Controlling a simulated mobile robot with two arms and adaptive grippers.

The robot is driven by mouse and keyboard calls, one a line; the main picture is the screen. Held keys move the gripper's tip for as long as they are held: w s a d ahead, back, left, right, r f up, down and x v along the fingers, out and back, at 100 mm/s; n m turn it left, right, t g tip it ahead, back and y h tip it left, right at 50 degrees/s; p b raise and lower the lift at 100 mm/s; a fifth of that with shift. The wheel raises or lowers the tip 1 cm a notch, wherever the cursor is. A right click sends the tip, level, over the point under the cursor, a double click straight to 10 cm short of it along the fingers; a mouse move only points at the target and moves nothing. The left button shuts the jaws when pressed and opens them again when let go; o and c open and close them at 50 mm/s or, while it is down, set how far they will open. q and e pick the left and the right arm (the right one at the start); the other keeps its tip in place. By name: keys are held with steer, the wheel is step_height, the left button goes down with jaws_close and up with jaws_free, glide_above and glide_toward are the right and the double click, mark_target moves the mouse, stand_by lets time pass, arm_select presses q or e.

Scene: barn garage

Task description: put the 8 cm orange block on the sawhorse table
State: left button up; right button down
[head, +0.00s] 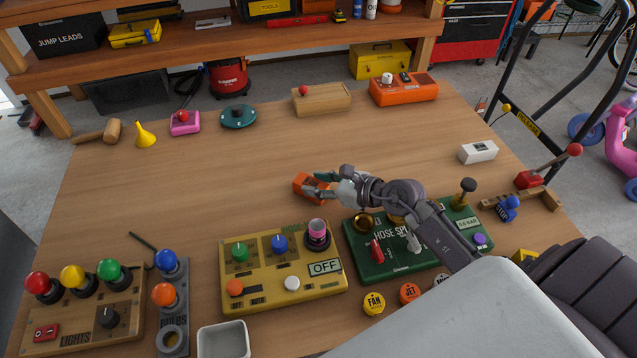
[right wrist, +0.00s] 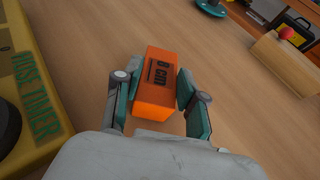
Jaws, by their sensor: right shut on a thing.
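The orange block (head: 303,190) is in the middle of the wooden table top in the head view. In the right wrist view the block (right wrist: 155,75) shows "8 cm" in dark print on its upper face. My right gripper (head: 320,186) is shut on it, with one finger on each side in the wrist view (right wrist: 157,92). I cannot tell whether the block touches the wood or is held just above it. The wooden table top (head: 210,180) is wide; its supports are hidden, so I cannot tell if it is the sawhorse table. My left gripper is not in view.
A yellow hose timer box (head: 262,298) and a green control box (head: 375,262) stand on the near side. A white block (head: 478,152) is at the right. A wooden box (head: 322,100) and an orange box (head: 404,90) line the far edge. The table's middle left is clear.

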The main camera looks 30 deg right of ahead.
steer(key=shift+f, duration=0.1)
steer(key=c, duration=0.7)
jaws_free()
steer(key=shift+o, duration=0.2)
